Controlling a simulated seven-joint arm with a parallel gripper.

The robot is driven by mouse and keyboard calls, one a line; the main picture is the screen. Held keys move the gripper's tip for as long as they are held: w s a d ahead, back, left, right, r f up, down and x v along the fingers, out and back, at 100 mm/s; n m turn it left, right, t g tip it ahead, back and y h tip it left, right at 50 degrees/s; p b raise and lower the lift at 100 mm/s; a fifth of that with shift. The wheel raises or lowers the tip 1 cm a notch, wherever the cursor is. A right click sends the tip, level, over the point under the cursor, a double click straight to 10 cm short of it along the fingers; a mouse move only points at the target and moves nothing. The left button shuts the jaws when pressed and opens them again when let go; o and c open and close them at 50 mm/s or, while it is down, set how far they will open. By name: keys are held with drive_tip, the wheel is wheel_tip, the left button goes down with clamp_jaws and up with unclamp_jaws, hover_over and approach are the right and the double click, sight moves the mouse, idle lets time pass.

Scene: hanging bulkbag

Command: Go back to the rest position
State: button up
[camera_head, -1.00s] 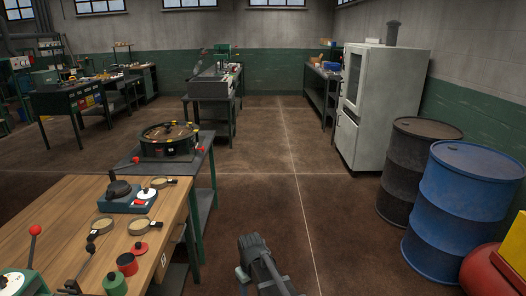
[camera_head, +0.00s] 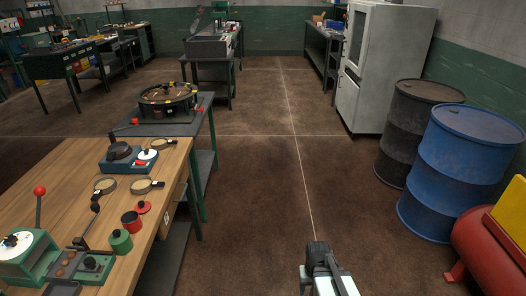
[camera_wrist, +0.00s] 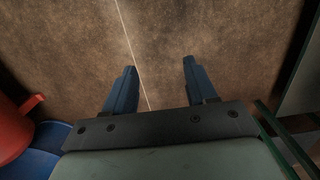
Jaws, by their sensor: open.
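My gripper shows in the wrist view (camera_wrist: 158,85) with its two blue-grey fingers apart and nothing between them. Bare brown floor lies beyond the fingertips. In the head view my arm's end (camera_head: 322,262) is at the bottom, right of the middle, over the open floor. It is to the right of the wooden workbench and apart from it. The fingers cannot be made out clearly in the head view. No hanging bag is seen in any view.
The wooden workbench (camera_head: 62,198) with tools and small pots stands at left, a dark table (camera_head: 186,129) with a round tray behind it. A blue drum (camera_head: 452,170), black drum (camera_head: 410,130) and red tank (camera_head: 488,250) stand at right. The floor (camera_head: 262,185) between is clear.

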drive_tip(key=s+f+g, duration=0.3)
drive_tip(key=s+f, duration=0.5)
drive_tip(key=s, duration=0.5)
drive_tip(key=s+f+g, duration=0.3)
drive_tip(key=s+f, duration=0.6)
drive_tip(key=s, duration=0.5)
